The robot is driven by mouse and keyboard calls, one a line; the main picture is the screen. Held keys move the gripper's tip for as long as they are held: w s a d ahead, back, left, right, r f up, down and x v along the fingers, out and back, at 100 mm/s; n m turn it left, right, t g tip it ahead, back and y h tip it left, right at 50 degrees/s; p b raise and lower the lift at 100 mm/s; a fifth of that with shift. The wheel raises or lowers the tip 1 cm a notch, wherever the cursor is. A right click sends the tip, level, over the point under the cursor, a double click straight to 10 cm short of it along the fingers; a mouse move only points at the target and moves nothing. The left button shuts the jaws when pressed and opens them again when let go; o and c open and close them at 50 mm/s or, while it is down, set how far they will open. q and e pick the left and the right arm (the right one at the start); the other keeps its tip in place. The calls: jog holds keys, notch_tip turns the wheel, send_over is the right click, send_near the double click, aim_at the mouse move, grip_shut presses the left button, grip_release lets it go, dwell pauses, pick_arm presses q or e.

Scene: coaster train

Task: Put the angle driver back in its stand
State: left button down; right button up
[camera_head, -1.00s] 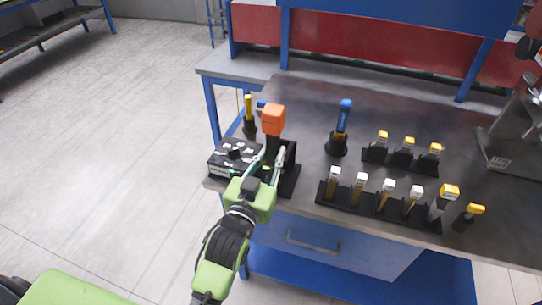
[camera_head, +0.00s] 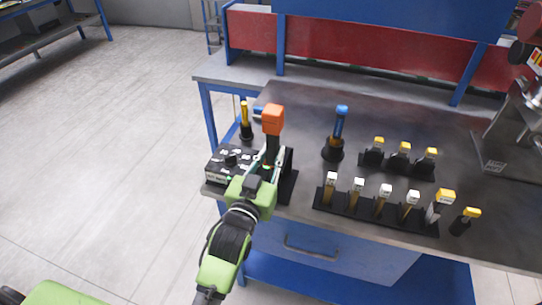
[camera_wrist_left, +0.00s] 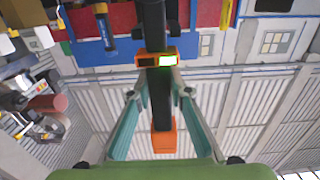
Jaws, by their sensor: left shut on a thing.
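The angle driver (camera_head: 273,118), black with an orange block on top, stands roughly upright at the left end of the workbench. My left gripper (camera_head: 269,163) is shut on its black body below the orange block. In the left wrist view the driver (camera_wrist_left: 164,138) runs between the two fingers of my left gripper (camera_wrist_left: 158,92), with a lit green display on an orange band. The black stand (camera_head: 286,188) is right beside and below the gripper, partly hidden by it. I cannot tell whether the driver's lower end is seated in the stand. My right gripper is not in view.
A black control box (camera_head: 228,165) is close on the left, with a yellow-handled tool (camera_head: 245,118) behind it. A blue-topped tool (camera_head: 338,130) stands to the right. Racks of yellow- and white-topped tools (camera_head: 375,212) fill the right side. The bench top (camera_head: 300,105) is clear behind.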

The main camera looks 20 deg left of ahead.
pick_arm(q)
jog(key=shift+w+d+r, duration=0.1)
jog(key=shift+w+r, duration=0.1)
jog(key=shift+w, duration=0.65)
jog(key=shift+w+r, duration=0.15)
jog(key=shift+w, duration=0.7)
jog(key=shift+p, duration=0.3)
jog(key=shift+f+b, duration=0.4)
jog(key=shift+f, duration=0.5)
dwell(1.4)
jog(key=c, duration=1.8)
grip_release()
jog(key=shift+s, duration=0.1)
jog(key=shift+f, duration=0.1)
